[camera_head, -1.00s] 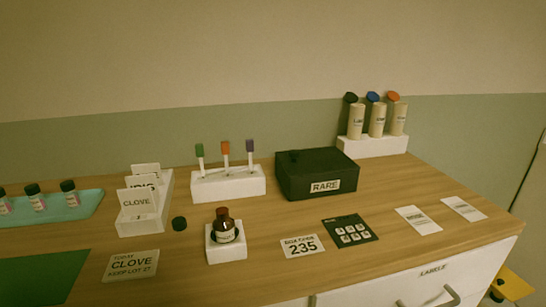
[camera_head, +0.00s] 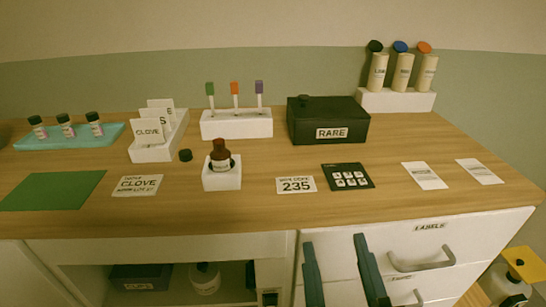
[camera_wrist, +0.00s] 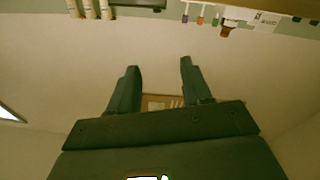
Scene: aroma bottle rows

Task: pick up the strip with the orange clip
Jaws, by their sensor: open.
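The strip with the orange clip (camera_head: 234,89) stands upright in a white holder (camera_head: 236,125) on the counter, between a strip with a green clip (camera_head: 210,88) and one with a purple clip (camera_head: 259,88). My gripper (camera_head: 336,238) is at the bottom of the head view, in front of the drawers, open and empty. It is well apart from the strips. In the wrist view, my gripper (camera_wrist: 158,65) shows two spread fingers with nothing between them. The strips appear upside down near that view's top edge, the orange clip (camera_wrist: 200,20) among them.
A black RARE box (camera_head: 328,122) stands right of the holder. A brown bottle (camera_head: 220,157) in a white stand (camera_head: 222,179) is in front of the holder. A CLOVE card rack (camera_head: 157,152) is to the left. A keypad (camera_head: 348,177) and cards lie in front of the box.

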